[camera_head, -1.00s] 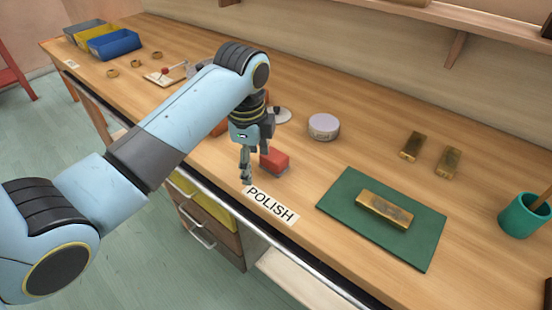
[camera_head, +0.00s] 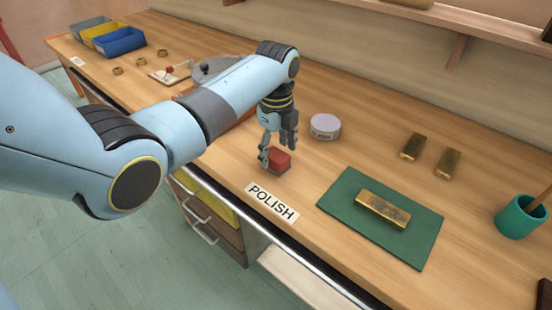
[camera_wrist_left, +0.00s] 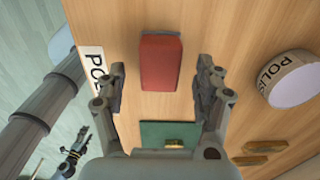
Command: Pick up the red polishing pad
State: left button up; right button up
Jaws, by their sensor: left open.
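The red polishing pad (camera_head: 277,162) is a small block on the wooden workbench, just behind the POLISH label. It also shows in the left wrist view (camera_wrist_left: 161,62), upper middle, ahead of the fingertips and in line with the gap between them. My left gripper (camera_head: 276,150) is open and points down at the pad, with a finger in front of part of it in the head view. In the wrist view its two fingers (camera_wrist_left: 160,82) stand apart on either side, with nothing between them. Whether a finger touches the pad I cannot tell.
A round polish tin (camera_head: 325,127) stands behind and right of the pad. A green mat (camera_head: 345,190) with a brass bar (camera_head: 383,210) lies to the right. Two brass bars and a teal cup (camera_head: 520,218) are farther right. The POLISH label (camera_head: 272,203) lies near the bench's front edge.

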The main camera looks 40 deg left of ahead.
pick_arm(q)
notch_tip(320, 180, down, 2)
jog(key=shift+f, duration=0.1)
jog(key=shift+c, duration=0.2)
jog(key=c, duration=1.2)
jog(key=shift+r, duration=0.25)
jog(key=shift+c, duration=0.2)
jog(key=shift+r, duration=0.3)
jog(key=r, duration=0.2)
jog(key=d+r, duration=0.1)
jog(key=shift+r, duration=0.35)
jog(key=s+d+r+b, duration=0.1)
jog(key=d+r, duration=0.5)
jog(key=d, duration=0.4)
jog(key=shift+s+d+r, duration=0.25)
jog(key=shift+s, duration=0.15)
